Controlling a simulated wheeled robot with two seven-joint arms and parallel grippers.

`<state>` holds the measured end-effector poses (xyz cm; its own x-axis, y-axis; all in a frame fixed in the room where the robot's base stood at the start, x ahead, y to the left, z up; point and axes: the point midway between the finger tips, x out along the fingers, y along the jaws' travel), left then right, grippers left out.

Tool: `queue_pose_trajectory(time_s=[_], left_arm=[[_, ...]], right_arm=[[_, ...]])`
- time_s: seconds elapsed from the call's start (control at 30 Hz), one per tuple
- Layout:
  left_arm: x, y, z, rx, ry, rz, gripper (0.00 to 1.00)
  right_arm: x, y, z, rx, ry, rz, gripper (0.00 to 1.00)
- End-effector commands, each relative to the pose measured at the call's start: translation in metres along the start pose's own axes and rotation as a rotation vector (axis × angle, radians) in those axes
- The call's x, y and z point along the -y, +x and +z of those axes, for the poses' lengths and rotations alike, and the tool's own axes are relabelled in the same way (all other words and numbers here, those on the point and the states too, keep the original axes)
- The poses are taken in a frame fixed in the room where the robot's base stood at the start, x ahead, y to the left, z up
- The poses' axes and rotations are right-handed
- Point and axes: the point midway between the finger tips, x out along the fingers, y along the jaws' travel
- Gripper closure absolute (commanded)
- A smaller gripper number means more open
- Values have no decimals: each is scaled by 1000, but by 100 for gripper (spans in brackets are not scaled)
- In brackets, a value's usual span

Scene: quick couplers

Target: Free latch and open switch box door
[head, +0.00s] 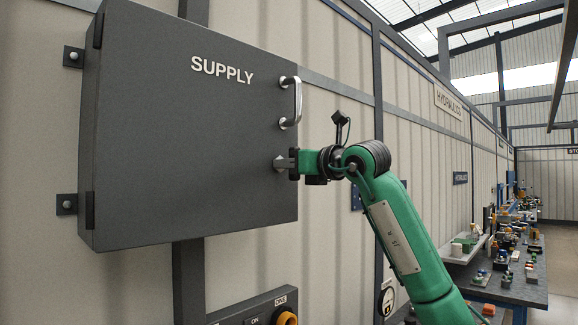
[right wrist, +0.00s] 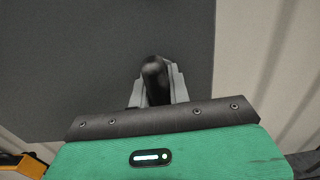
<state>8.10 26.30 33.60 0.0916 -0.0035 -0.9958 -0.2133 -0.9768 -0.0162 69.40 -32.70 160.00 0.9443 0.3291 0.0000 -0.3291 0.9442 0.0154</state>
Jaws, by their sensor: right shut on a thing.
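The dark grey switch box (head: 190,150) marked SUPPLY is on the wall, its door closed as far as I can see. A silver bar handle (head: 291,102) is at the door's right edge. Below it is the latch (head: 280,163), a small grey piece on the door. My right gripper (head: 292,162) is shut on the latch, coming from the right. In the right wrist view the latch (right wrist: 154,78) shows as a dark rounded knob between the pale fingers, against the door (right wrist: 80,60). My left gripper is not in view.
Hinges are on the box's left side. Below the box is a panel (head: 256,308) with an orange knob (head: 286,318). A workbench (head: 500,280) with several fittings runs along the wall at right. The space right of the handle is clear above my arm.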

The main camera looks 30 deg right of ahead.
Motion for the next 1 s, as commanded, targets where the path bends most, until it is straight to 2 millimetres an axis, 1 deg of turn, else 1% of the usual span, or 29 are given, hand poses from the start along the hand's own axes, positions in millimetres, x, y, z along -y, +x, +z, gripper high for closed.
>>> queue_pose_trajectory(time_s=[0.2,0.23,0.27,0.3,0.33,0.6,0.73,0.83,0.9,1.0], left_arm=[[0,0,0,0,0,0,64],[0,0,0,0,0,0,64],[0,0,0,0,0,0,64],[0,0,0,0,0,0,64],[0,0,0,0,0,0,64],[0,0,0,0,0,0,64],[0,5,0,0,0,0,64],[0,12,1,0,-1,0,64],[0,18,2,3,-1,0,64],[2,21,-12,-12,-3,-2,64]], right_arm=[[0,0,0,-1,2,0,100],[0,0,0,-1,2,0,78],[0,0,0,-1,2,0,72],[0,0,0,-1,2,0,64],[0,0,0,-1,1,0,60],[0,0,0,0,0,0,60],[1,-9,-1,2,-1,-1,60],[1,-25,-2,3,-1,-1,60],[1,-40,-3,3,-2,-3,60],[1,-64,-3,3,-2,-3,60]])
